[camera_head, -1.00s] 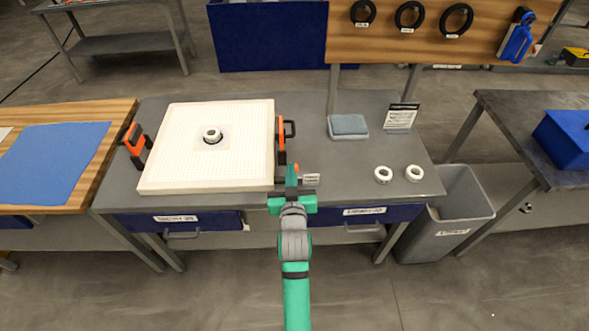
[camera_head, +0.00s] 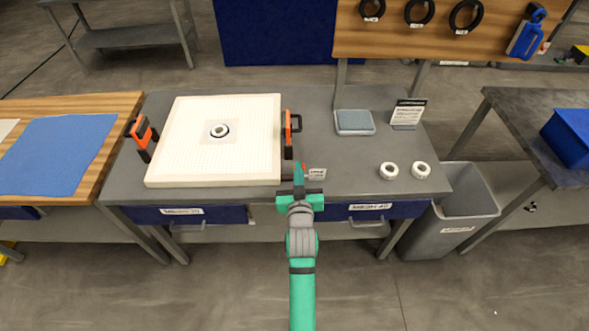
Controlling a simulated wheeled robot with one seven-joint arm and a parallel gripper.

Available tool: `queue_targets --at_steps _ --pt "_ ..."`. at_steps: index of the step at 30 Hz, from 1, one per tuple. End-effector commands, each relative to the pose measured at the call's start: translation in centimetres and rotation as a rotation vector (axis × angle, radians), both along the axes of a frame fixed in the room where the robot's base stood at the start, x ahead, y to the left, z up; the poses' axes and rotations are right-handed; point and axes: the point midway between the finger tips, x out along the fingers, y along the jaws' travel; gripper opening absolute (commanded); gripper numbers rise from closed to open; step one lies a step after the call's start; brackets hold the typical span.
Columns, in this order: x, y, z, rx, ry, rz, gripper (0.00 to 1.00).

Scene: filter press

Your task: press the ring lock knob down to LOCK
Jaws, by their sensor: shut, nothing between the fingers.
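The ring lock knob (camera_head: 303,167) shows as a small red tip at the front edge of the bench, just right of the white screen plate's near corner. Most of it is hidden behind my gripper. A small white label (camera_head: 317,174), too small to read, stands right beside it. My gripper (camera_head: 298,168) is shut and empty, with its green fingers pointing away from me over the knob's spot. I cannot tell whether the fingertips touch the knob.
Orange clamps stand at the plate's left (camera_head: 143,134) and right (camera_head: 288,128). Two white rings (camera_head: 389,171) lie on the right of the grey bench (camera_head: 350,155), near a blue-grey pad (camera_head: 354,122) and a sign (camera_head: 408,113). A grey bin (camera_head: 468,215) stands right of the bench.

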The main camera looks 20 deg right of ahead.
Motion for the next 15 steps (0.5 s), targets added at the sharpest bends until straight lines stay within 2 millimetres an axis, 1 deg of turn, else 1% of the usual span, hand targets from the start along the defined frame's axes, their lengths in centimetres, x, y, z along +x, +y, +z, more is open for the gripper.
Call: queue_targets --at_steps 1,2,7,11,15 --pt "-0.1 -0.2 -0.7 0.005 0.013 -0.003 0.00" --pt "-0.1 -0.2 -0.7 0.005 0.014 -0.003 0.00" --pt "-0.1 -0.1 -0.2 0.004 0.014 -0.003 0.00" --pt "-0.1 0.2 1.6 0.002 0.007 0.001 0.00" --pt "-0.2 0.5 4.1 0.000 0.000 0.002 0.00"
